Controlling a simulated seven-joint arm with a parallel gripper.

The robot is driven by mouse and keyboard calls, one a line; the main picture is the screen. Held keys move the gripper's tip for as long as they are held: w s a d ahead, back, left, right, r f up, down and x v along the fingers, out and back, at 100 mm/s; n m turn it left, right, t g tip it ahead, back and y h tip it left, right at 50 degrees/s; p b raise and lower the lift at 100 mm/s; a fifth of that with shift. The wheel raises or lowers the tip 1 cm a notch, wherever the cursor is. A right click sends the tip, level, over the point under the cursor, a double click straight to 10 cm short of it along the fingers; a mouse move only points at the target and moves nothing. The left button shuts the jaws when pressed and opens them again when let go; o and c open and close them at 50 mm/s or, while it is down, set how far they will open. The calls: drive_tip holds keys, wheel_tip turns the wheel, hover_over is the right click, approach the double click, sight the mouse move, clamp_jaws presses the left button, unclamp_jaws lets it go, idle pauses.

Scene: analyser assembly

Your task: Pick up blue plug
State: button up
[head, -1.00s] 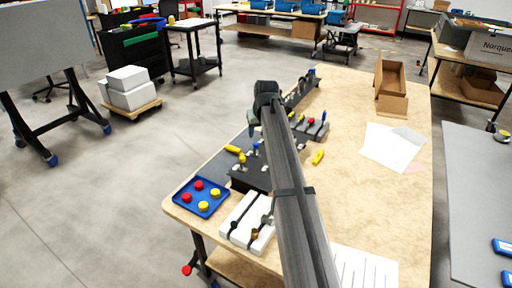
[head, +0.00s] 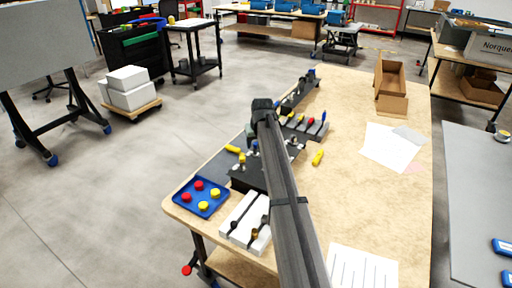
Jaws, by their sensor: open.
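My gripper (head: 249,136) is open and empty, at the far end of my arm, low over the work table. A small blue-topped piece (head: 255,146), which may be the blue plug, stands upright on a dark block (head: 245,178) just below and right of the gripper. I cannot tell whether they touch. Another blue piece (head: 323,116) lies in a row with red and yellow ones to the right. A third small blue piece (head: 311,72) is on a dark rail further back. My arm hides part of the dark block.
A blue tray (head: 181,205) with red and yellow round pieces is at the table's front left. White blocks (head: 236,225) stand beside it. Yellow pieces (head: 318,158) lie nearby. Papers (head: 388,146) and an open cardboard box (head: 391,105) are at right.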

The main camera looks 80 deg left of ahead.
sight(256, 144)
clamp_jaws()
idle(0.3)
drive_tip(key=shift+r, duration=0.15)
wheel_tip(256, 144, up, 9)
drive_tip(key=w+d+f, duration=0.1)
drive_tip(key=w+d, duration=0.2)
drive_tip(key=w, duration=0.7)
drive_tip(key=shift+w+d+f, duration=0.25)
drive_tip(key=shift+w+f, duration=0.05)
